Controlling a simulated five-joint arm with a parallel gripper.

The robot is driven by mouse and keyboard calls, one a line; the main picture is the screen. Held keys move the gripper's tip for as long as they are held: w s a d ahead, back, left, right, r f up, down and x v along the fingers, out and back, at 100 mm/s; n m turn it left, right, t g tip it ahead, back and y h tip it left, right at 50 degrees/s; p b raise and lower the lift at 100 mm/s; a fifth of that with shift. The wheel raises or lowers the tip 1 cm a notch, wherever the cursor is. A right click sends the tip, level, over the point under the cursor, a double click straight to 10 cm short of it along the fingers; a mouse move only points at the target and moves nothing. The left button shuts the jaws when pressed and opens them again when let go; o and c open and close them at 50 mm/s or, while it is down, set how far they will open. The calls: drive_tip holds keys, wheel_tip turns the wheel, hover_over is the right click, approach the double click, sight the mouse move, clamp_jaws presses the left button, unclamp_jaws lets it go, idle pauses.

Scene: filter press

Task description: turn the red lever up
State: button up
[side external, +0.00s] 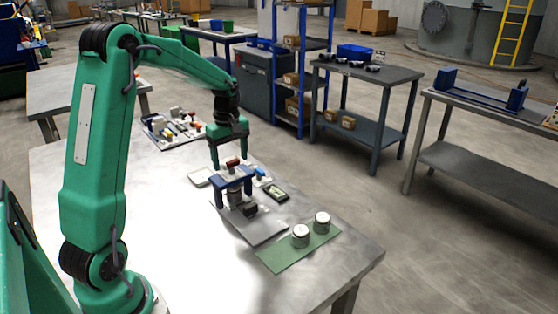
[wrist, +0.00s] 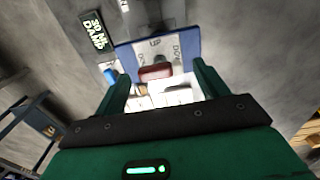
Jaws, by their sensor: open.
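The red lever (side external: 233,163) is a short dark-red handle on top of the small press (side external: 222,196), which has a blue frame. In the wrist view, the red lever (wrist: 155,72) lies crosswise in front of the blue-edged top plate (wrist: 190,40), which carries printed lettering including "UP". My gripper (side external: 230,162) points down just above the press. In the wrist view, my gripper (wrist: 160,70) is open, with one green finger on each side of the lever. I see no finger touching it, and I cannot tell its exact angle.
A green mat (side external: 277,259) with two jars (side external: 300,236) lies in front of the press. A small black display (side external: 277,192) sits beside it and also shows in the wrist view (wrist: 93,31). A parts board (side external: 175,128) lies behind.

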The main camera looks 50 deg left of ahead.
drive_tip(key=shift+f, duration=0.2)
drive_tip(key=c, duration=1)
